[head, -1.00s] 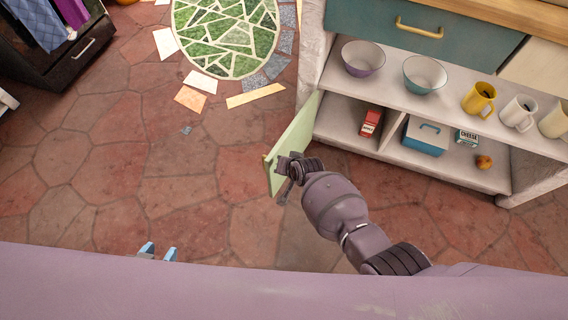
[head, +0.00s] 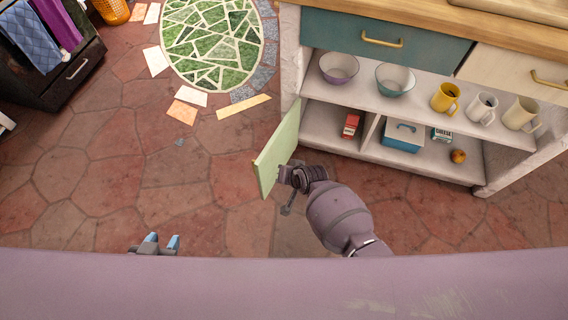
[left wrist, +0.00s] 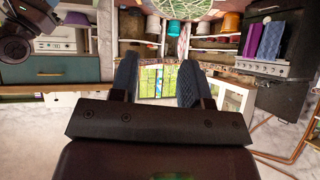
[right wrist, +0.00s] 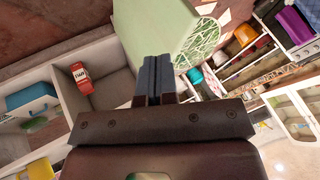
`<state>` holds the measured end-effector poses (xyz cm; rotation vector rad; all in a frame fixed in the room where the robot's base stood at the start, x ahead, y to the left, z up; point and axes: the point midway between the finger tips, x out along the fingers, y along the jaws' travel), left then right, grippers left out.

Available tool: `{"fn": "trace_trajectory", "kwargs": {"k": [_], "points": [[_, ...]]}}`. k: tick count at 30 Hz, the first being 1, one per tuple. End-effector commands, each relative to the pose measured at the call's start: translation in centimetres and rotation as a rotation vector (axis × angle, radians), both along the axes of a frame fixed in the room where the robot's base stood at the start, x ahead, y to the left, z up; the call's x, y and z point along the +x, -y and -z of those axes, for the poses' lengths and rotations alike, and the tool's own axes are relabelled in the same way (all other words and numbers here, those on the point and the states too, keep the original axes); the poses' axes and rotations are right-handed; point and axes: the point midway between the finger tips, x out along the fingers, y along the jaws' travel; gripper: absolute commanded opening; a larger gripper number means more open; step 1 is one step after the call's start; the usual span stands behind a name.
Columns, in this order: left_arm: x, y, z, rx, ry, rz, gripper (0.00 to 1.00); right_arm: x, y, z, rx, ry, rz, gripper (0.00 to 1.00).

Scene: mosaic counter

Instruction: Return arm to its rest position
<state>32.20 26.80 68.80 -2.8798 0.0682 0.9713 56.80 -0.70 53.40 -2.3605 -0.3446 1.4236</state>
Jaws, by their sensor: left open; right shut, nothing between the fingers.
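My left gripper (head: 155,241) shows at the lower left of the head view, above the floor, with its two blue fingers apart and nothing between them. In the left wrist view its open fingers (left wrist: 158,82) point toward the room. My right arm reaches in from the lower right to the open pale green cabinet door (head: 277,150). In the right wrist view the right gripper (right wrist: 158,78) is shut and empty, its fingers close beside the green door (right wrist: 165,28). I cannot tell whether they touch it.
The open cabinet shelves hold bowls (head: 339,68) and mugs (head: 446,97) above, and a red carton (head: 350,125) and a blue box (head: 402,136) below. A green mosaic (head: 212,45) with loose tiles lies on the floor.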

Motion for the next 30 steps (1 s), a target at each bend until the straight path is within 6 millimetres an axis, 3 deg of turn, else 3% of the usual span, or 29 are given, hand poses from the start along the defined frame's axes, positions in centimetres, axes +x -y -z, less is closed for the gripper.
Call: {"fn": "trace_trajectory", "kwargs": {"k": [12,17,21,26,30], "points": [[-0.6,0.0,0.5,-0.003,-0.015,-0.008,0.43,0.4,0.0,-0.5,-0.024,0.046,-0.037,0.00],[-0.3,-0.1,0.3,-0.001,-0.006,-0.005,0.43,3.9,-0.1,-5.7,-0.044,0.230,-0.074,0.00],[0.1,-0.2,-0.1,0.004,0.006,0.001,0.43,5.3,2.1,-10.6,-0.081,0.396,-0.075,0.00],[0.5,-0.3,-0.8,0.008,0.021,0.005,0.43,3.8,6.6,-14.9,-0.151,0.543,-0.048,0.00],[0.6,-0.4,-1.3,0.009,0.029,0.003,0.43,0.7,11.2,-17.8,-0.227,0.632,-0.018,0.00]]}}
